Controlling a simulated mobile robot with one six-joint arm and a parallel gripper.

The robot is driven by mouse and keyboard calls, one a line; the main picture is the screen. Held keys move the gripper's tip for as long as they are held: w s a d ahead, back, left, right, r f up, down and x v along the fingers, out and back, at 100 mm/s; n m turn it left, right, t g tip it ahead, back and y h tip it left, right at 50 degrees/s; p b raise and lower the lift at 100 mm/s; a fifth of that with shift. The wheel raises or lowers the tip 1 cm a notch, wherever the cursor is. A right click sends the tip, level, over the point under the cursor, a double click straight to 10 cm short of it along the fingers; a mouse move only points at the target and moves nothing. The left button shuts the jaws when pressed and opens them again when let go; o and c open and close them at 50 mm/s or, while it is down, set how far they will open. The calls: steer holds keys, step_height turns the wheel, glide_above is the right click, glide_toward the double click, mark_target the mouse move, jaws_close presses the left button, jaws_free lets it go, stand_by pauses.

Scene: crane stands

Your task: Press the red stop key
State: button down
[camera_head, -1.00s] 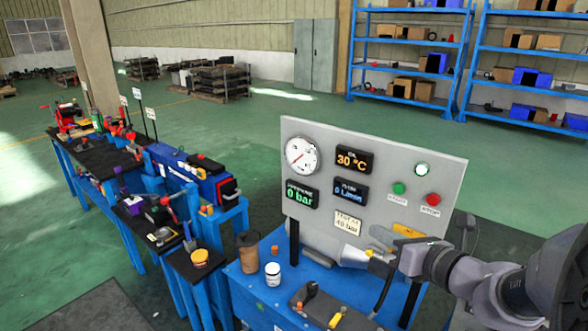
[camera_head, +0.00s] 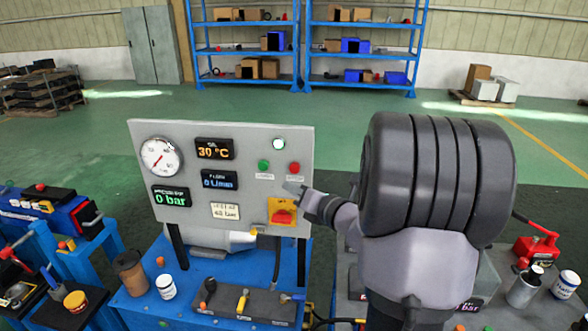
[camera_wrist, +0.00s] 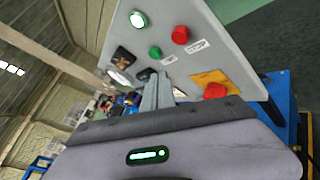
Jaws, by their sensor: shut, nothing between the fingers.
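The red stop key (camera_head: 294,168) is a round red button at the upper right of the grey panel (camera_head: 145,205). It also shows in the wrist view (camera_wrist: 180,35), above a small white label. A green key (camera_head: 263,165) sits to its left. My gripper (camera_head: 290,187) is shut and empty, with its tips in front of the panel just below the two keys. In the wrist view the closed fingers (camera_wrist: 152,92) reach toward the panel, below and left of the red key. They look apart from the key; whether they touch the panel cannot be told.
A red knob on a yellow plate (camera_head: 283,212) sits below the red key, near my gripper. A lit white lamp (camera_head: 279,144) is above the keys. A gauge (camera_head: 161,157) and displays fill the panel's left. A blue table (camera_head: 185,310) holds jars and a valve block.

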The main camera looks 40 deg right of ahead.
mark_target(297, 173)
steer(key=shift+w+d+p, duration=0.6)
steer(key=shift+w+d, duration=1.15)
steer(key=shift+d, duration=0.25)
steer(key=shift+w+d, duration=0.1)
stand_by(0.5)
steer(key=shift+w+d, duration=0.15)
steer(key=shift+d, duration=0.1)
steer(key=shift+w+d+p, duration=0.35)
steer(key=shift+p, duration=0.15)
stand_by(0.6)
steer(key=shift+s+a, duration=0.6)
steer(key=shift+a, duration=0.1)
steer(key=s+a+b, duration=0.1)
steer(key=s+a, duration=0.2)
steer(key=shift+s+a, duration=0.15)
steer(key=shift+a, duration=0.25)
